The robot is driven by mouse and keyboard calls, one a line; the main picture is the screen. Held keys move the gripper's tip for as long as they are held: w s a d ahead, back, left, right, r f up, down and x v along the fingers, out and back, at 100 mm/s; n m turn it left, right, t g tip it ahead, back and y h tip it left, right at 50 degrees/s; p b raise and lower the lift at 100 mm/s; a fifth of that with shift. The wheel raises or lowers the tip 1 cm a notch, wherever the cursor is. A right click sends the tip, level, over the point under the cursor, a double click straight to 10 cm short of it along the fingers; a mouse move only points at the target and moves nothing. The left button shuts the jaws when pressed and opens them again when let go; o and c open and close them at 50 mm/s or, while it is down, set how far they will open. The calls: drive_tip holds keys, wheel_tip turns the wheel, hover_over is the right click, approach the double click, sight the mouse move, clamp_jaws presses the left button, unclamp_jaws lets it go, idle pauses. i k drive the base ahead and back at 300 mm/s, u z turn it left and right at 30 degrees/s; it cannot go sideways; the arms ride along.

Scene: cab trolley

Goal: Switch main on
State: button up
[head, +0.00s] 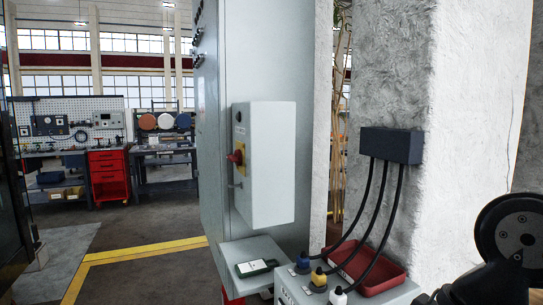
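A red rotary switch handle (236,157) on a yellow plate (241,166) sits on the left-facing side of a light grey box (265,160). I see it nearly edge-on, so I cannot tell its position or read any on/off marks. This is probably the main switch, though no label is readable. The box is fixed to a tall grey cabinet (212,110). A small dark round part sits above the handle. My gripper is not in view. Only a black joint of my own arm shows at the lower right, well apart from the switch.
Below the box, a grey surface carries a dark-edged handheld device (256,267). Beside it are blue, yellow and white plugs, with black cables up to a dark wall box (391,145), and a red tray (367,268). Open floor with yellow lines (140,250) lies left.

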sight(236, 158)
drive_tip(key=i, duration=0.85)
drive_tip(key=u, duration=0.7)
drive_tip(key=k, duration=0.95)
drive_tip(key=u, duration=0.7)
drive_tip(key=i, duration=5.2)
drive_tip(key=z, duration=0.1)
